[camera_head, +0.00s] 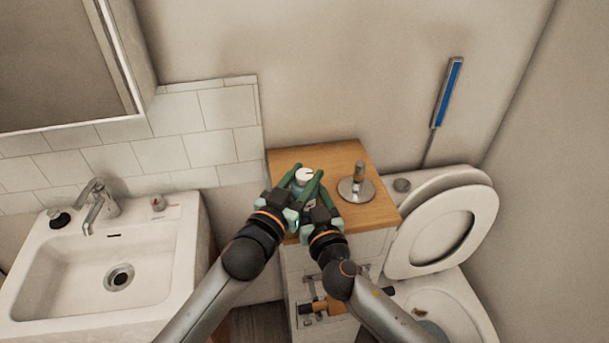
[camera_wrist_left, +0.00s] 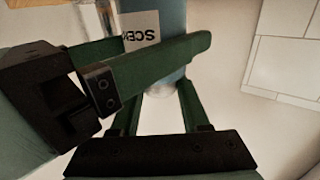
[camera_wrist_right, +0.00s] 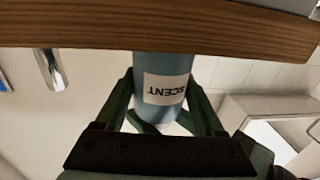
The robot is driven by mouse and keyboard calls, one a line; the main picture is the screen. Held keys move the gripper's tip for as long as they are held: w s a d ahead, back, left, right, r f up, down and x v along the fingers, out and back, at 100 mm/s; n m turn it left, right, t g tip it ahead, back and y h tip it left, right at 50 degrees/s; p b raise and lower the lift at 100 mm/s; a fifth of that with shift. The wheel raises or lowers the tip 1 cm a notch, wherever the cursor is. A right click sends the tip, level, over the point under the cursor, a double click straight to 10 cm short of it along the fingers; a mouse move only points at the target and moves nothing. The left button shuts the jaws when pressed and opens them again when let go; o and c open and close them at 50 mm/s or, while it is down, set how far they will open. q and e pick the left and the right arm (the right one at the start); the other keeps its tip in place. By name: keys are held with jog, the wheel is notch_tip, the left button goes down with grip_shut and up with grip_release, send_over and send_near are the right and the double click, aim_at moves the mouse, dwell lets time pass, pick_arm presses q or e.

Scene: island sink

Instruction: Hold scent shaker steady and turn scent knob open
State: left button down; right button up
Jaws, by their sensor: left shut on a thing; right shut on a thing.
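The scent shaker is a blue cylinder with a white label, upright near the left edge of the wooden cabinet top. Its white scent knob (camera_head: 304,175) faces up in the head view. The shaker body (camera_wrist_left: 172,20) also shows in the left wrist view, upside down, and in the right wrist view (camera_wrist_right: 165,66). My left gripper (camera_head: 291,180) is shut at the knob end, its fingers partly hidden. My right gripper (camera_head: 313,187) is shut on the shaker body, one finger crossing in front of it in the left wrist view. The exact finger contact on the knob is hidden.
The wooden top (camera_head: 340,155) also holds a metal stand (camera_head: 357,189) to the right of the shaker. A sink (camera_head: 105,265) lies to the left and a toilet (camera_head: 445,235) to the right. The wall is close behind the cabinet.

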pick_arm(q)
jog(key=shift+r, duration=0.15)
jog(key=shift+c, duration=1.9)
grip_release()
jog(key=shift+d+m+h, duration=0.1)
jog(key=shift+m+h, duration=0.3)
jog(key=shift+w+m+g+h, duration=0.15)
jog(key=shift+m+g+h, duration=2.45)
jog(key=shift+g+h, duration=0.4)
jog(key=m+g+h, duration=0.1)
jog(key=m+g, duration=0.2)
jog(key=g, duration=0.1)
jog(key=m+g+h, duration=0.2)
jog(key=g, duration=0.2)
jog(key=shift+f+m+g, duration=0.2)
jog(key=shift+m+g, duration=0.2)
jog(key=shift+a+g, duration=0.25)
jog(key=shift+g, duration=0.05)
jog(key=a, duration=1.1)
jog(key=shift+s+a, duration=0.4)
